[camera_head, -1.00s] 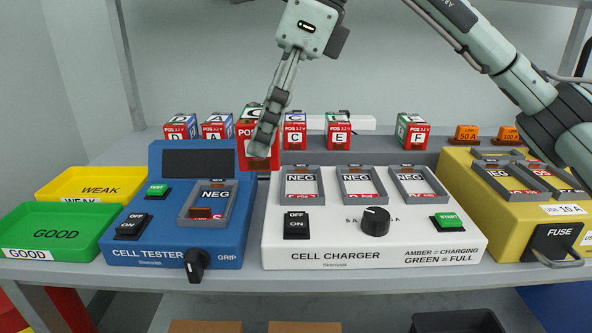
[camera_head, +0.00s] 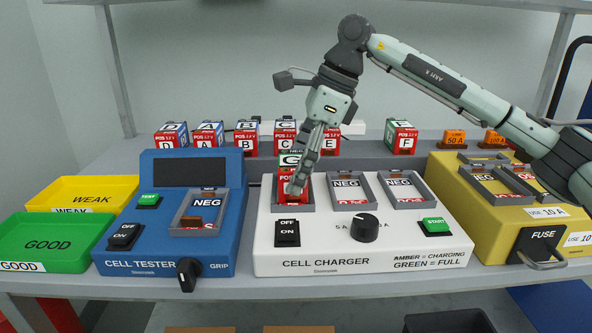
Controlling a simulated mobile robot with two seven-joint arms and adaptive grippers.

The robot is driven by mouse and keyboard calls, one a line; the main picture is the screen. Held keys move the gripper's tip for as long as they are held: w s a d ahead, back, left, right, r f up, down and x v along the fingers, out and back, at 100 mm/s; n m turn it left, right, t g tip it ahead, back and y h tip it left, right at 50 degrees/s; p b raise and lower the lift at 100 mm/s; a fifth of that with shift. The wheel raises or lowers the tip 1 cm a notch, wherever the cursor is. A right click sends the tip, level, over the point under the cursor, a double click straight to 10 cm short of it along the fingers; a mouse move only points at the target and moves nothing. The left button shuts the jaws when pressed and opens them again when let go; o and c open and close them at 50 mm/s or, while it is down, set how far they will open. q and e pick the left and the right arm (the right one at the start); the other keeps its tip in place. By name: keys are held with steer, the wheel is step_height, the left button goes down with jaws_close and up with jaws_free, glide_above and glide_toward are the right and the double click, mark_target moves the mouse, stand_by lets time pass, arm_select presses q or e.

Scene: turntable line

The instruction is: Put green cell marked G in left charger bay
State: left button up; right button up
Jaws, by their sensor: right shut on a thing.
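The green-topped cell marked G (camera_head: 286,188), with a red lower part, is upright in the left bay (camera_head: 279,208) of the white cell charger (camera_head: 380,247). My right gripper (camera_head: 295,187) comes down from above and is shut on the cell, covering part of its front and right side. Whether the cell rests fully on the bay floor is hidden. The middle bay (camera_head: 347,204) and the right bay (camera_head: 402,203) hold no cell. My left gripper is not in view.
The blue cell tester (camera_head: 150,235) stands left of the charger, with yellow WEAK (camera_head: 60,187) and green GOOD (camera_head: 45,232) trays beyond it. Several cells, such as E (camera_head: 331,141), stand on the shelf behind. The yellow fuse box (camera_head: 490,232) is on the right.

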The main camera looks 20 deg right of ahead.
steer(key=shift+f, duration=0.35)
steer(key=shift+f, duration=0.1)
steer(key=o, duration=1.7)
steer(key=v, duration=1.2)
steer(key=shift+s, duration=0.1)
